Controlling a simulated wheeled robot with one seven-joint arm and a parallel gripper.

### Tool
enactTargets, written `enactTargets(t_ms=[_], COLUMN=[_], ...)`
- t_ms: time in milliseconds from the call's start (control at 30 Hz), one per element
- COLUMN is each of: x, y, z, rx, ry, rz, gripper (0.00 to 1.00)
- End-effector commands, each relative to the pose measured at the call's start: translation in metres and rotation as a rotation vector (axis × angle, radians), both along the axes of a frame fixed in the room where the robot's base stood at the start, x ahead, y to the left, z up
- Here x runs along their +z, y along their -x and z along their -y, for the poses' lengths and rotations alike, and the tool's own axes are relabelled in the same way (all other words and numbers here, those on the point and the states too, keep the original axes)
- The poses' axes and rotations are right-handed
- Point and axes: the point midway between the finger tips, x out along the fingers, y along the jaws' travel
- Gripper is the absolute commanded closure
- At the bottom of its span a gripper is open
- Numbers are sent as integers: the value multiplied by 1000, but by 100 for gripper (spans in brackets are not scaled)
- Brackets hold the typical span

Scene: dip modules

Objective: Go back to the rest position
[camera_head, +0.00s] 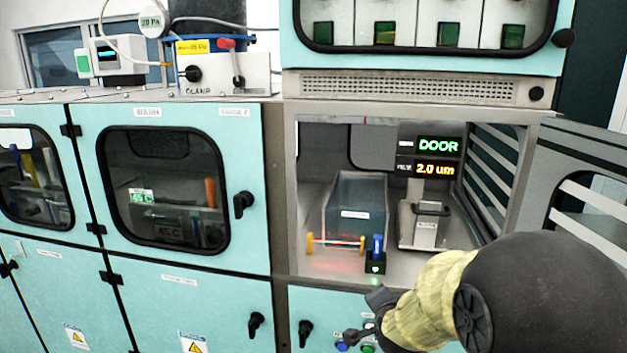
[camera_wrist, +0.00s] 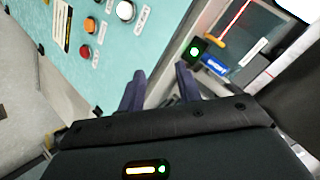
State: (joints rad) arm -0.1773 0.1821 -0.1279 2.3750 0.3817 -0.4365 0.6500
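My gripper (camera_head: 368,317) is low in front of the open chamber in the head view, by the chamber's front lower edge, at the end of my arm with its yellowish sleeve. In the wrist view my gripper (camera_wrist: 160,75) shows two dark fingers standing apart with nothing between them. A small blue piece (camera_head: 377,246) stands in a black holder (camera_head: 375,264) with a green light, at the chamber's front. The blue piece also shows beyond the fingers in the wrist view (camera_wrist: 215,65), apart from them.
The open chamber holds a grey bin (camera_head: 358,196), an orange-ended rod (camera_head: 335,242) and a metal stand (camera_head: 424,222) under a display (camera_head: 437,157) reading "DOOR" and "2.0 um". Its door (camera_head: 590,190) hangs open at right, near my arm. Closed teal cabinets (camera_head: 185,270) with black handles fill the left.

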Motion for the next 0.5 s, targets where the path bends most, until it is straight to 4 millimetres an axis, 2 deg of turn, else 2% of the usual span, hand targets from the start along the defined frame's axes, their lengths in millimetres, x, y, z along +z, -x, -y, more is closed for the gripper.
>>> enactTargets(t_ms=[200,400,500], x=[-29,-47,-50], y=[77,158,184], z=[-13,-11,-8], rx=[365,710,821], ry=[223,400,448], rz=[-360,-650,-735], gripper=[66,66,66])
